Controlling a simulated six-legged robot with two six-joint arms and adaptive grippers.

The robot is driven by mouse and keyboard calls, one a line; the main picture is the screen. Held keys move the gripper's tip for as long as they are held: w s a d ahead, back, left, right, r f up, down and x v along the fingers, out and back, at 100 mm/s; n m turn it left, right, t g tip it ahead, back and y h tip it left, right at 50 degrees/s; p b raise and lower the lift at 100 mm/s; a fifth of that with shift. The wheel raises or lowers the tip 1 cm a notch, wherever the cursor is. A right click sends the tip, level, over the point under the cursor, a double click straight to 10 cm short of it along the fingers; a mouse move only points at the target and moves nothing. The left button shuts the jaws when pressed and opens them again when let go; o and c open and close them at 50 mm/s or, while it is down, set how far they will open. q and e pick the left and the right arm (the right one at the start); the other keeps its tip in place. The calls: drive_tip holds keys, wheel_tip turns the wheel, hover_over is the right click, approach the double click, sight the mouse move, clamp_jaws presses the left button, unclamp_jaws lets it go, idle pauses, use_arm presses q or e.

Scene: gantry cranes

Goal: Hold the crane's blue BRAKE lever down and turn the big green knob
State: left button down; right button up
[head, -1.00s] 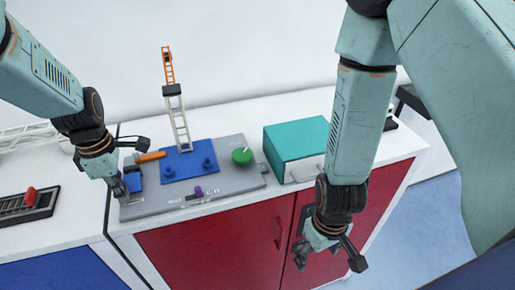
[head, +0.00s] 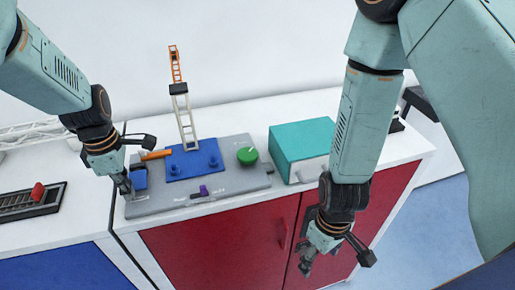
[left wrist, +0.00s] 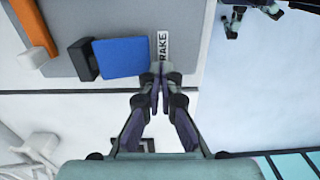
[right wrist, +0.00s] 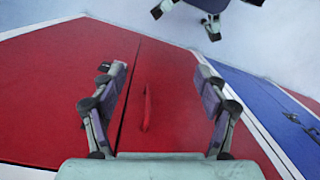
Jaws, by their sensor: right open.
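The grey crane panel (head: 225,186) lies on the white counter. The blue BRAKE lever (head: 139,179) is at its left end; the left wrist view shows its flat blue top (left wrist: 122,57) beside a BRAKE label (left wrist: 162,47). My left gripper (head: 126,189) is at that end, close beside the lever. Its fingers (left wrist: 158,82) are together with nothing visible between them; whether they touch the lever I cannot tell. The big green knob (head: 247,156) is at the panel's right, with nothing on it. My right gripper (head: 336,260) is open and empty, in front of the red cabinet doors (right wrist: 158,95).
A blue crane base (head: 193,160) with an orange-tipped tower (head: 185,110) stands mid-panel. An orange bar (head: 155,155) and a purple switch (head: 204,190) are also on the panel. A teal box (head: 300,143) stands right of the knob. A red handle (right wrist: 147,107) juts from the cabinet.

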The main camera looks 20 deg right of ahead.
drive_tip(key=w+n, duration=0.1)
drive_tip(key=n, duration=0.1)
wheel_tip(320, 180, up, 24)
drive_tip(key=r+n, duration=0.1)
drive_tip(key=n, duration=1.1)
hover_over(248, 154)
drive_tip(key=shift+w+f+t, duration=0.1)
drive_tip(key=shift+f+t, duration=0.15)
drive_tip(key=shift+t, duration=0.15)
wheel_tip(248, 154, down, 12)
drive_tip(key=shift+f, duration=0.1)
